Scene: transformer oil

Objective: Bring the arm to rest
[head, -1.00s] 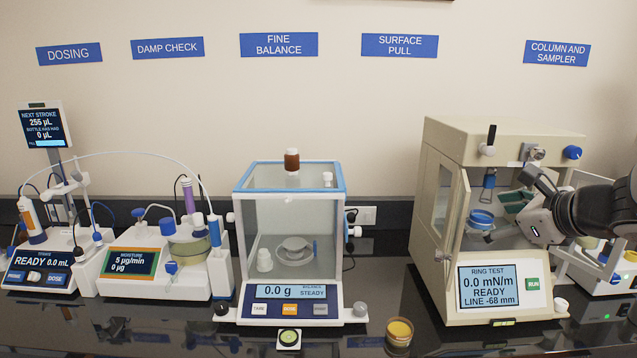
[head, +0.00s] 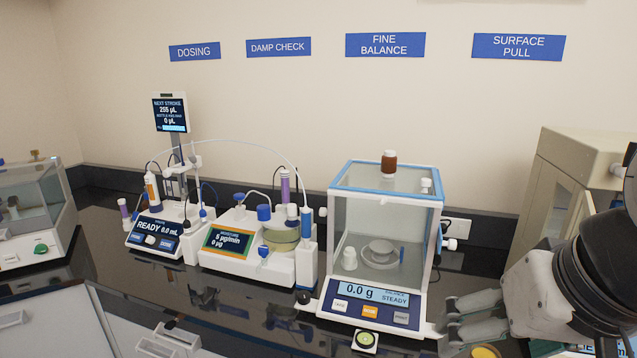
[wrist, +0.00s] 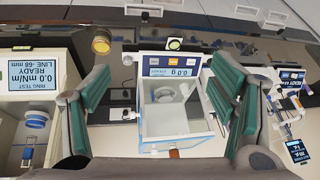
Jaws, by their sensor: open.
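My gripper (head: 468,325) shows at the lower right of the head view, in front of and to the right of the fine balance. In the wrist view its two green-padded fingers (wrist: 158,95) are spread wide apart with nothing held between them. The fine balance (head: 378,250) stands beyond the fingers, and in the wrist view it appears in the gap between them (wrist: 172,120). My arm comes in from the right edge of the head view and covers part of the ring test machine (head: 555,190).
A small brown bottle (head: 389,163) stands on the balance's top. The moisture unit (head: 225,242) and dosing unit (head: 160,232) stand to its left. A round yellow-topped container (wrist: 101,43) is on the dark counter near the gripper. Another glass-sided instrument (head: 35,215) is at far left.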

